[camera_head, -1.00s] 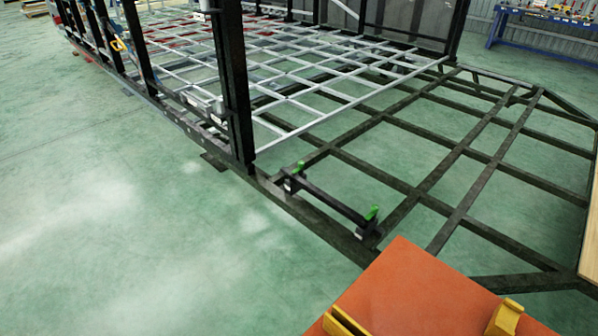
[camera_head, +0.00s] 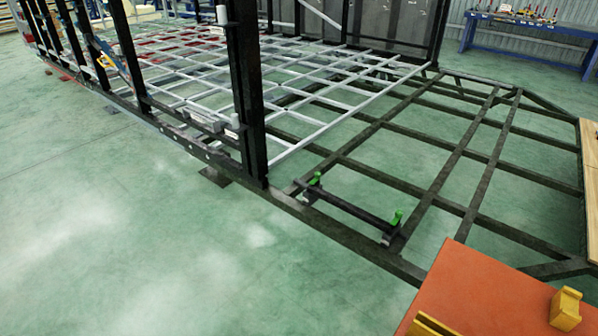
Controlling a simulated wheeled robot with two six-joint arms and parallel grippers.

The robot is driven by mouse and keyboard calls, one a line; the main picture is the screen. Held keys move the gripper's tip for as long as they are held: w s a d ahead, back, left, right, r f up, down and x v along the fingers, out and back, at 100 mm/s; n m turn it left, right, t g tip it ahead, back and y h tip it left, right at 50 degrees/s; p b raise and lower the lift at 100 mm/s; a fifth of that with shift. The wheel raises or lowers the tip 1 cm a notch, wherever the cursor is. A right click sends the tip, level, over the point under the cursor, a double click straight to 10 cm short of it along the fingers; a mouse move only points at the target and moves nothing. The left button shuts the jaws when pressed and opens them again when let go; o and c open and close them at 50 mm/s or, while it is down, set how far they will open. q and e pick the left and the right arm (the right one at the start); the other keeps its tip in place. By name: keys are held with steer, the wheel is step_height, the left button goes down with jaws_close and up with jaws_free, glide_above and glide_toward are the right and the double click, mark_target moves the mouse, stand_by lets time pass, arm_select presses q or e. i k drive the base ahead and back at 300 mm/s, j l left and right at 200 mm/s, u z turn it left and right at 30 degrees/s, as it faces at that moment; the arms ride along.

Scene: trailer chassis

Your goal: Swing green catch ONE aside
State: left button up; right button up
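Two small green catches show on the trailer chassis frame (camera_head: 345,233). One green catch (camera_head: 315,179) is at the far-left end of a dark bar (camera_head: 350,207). The other green catch (camera_head: 396,217) is at its near-right end. The bar lies between two brackets near the frame's outer rail. I cannot tell which catch is number ONE. Both catches appear to stand upright. Neither of my grippers is in view.
An orange surface (camera_head: 475,290) with yellow blocks (camera_head: 565,308) fills the lower right. A black upright post (camera_head: 249,95) rises left of the bar. A blue workbench (camera_head: 530,28) stands at the back right. The green floor (camera_head: 130,250) at lower left is clear.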

mark_target(318, 174)
steer(key=i+j+z, duration=0.1)
steer(key=i+j, duration=0.2)
steer(key=i+j+z, duration=0.1)
steer(key=i+j, duration=0.15)
steer(key=j, duration=0.25)
steer(key=i+j+z, duration=0.1)
steer(key=i+j, duration=0.15)
steer(key=j, duration=0.2)
steer(key=i+j+z, duration=0.1)
steer(key=i+j, duration=0.15)
steer(key=j, duration=0.2)
